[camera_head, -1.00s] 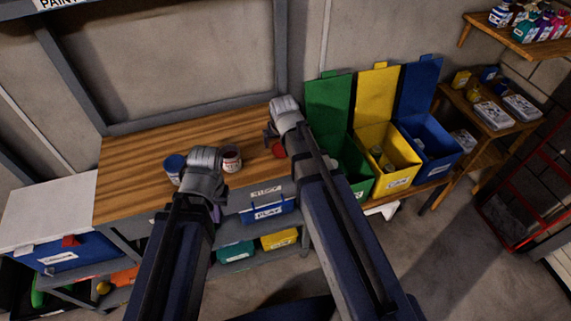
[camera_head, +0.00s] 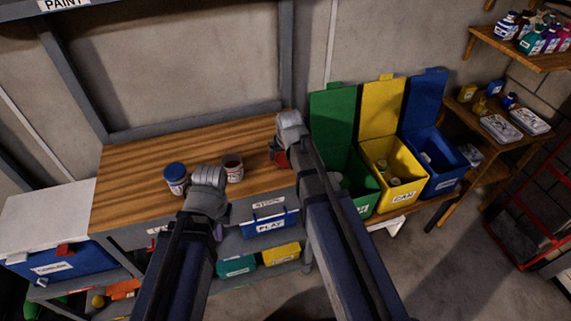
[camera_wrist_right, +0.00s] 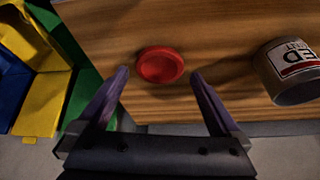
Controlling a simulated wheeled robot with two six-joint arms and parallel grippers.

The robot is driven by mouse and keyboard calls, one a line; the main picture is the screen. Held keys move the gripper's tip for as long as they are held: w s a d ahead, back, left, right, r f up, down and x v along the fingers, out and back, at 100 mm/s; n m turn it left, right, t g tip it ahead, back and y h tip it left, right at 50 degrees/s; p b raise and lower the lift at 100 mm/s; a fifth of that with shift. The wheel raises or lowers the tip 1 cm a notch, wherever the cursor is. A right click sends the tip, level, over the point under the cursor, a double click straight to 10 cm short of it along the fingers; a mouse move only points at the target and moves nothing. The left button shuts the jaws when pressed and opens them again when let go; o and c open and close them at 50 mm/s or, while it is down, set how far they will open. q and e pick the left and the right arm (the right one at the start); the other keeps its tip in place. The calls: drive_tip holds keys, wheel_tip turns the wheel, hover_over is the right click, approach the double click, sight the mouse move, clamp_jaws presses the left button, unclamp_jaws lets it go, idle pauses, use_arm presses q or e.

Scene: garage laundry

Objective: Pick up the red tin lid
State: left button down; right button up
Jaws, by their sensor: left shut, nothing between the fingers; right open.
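The red tin lid (camera_wrist_right: 160,65) lies on the wooden bench top in the right wrist view, near the bench's edge. In the head view only a bit of it (camera_head: 282,159) shows beside my right gripper (camera_head: 277,157). In the right wrist view my right gripper (camera_wrist_right: 162,90) is open and empty, its two fingers pointing to either side of the lid, which lies just past the tips. My left gripper (camera_head: 218,226) is shut and empty at the front of the bench; its fingers are mostly hidden behind its wrist.
An open tin (camera_head: 233,168) and a blue-lidded tin (camera_head: 175,179) stand on the bench (camera_head: 130,196). The open tin's label shows in the right wrist view (camera_wrist_right: 290,72). Green (camera_head: 352,172), yellow (camera_head: 393,180) and blue (camera_head: 440,165) bins stand right of the bench.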

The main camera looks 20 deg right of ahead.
sight(286, 160)
drive_tip(key=b+x, duration=0.2)
drive_tip(key=x, duration=0.2)
drive_tip(key=shift+b, duration=0.35)
drive_tip(key=shift+r, duration=0.1)
drive_tip(key=c, duration=1)
drive_tip(key=shift+r, duration=0.15)
drive_tip(key=shift+c, duration=0.2)
wheel_tip(286, 160, up, 10)
drive_tip(key=p, duration=1)
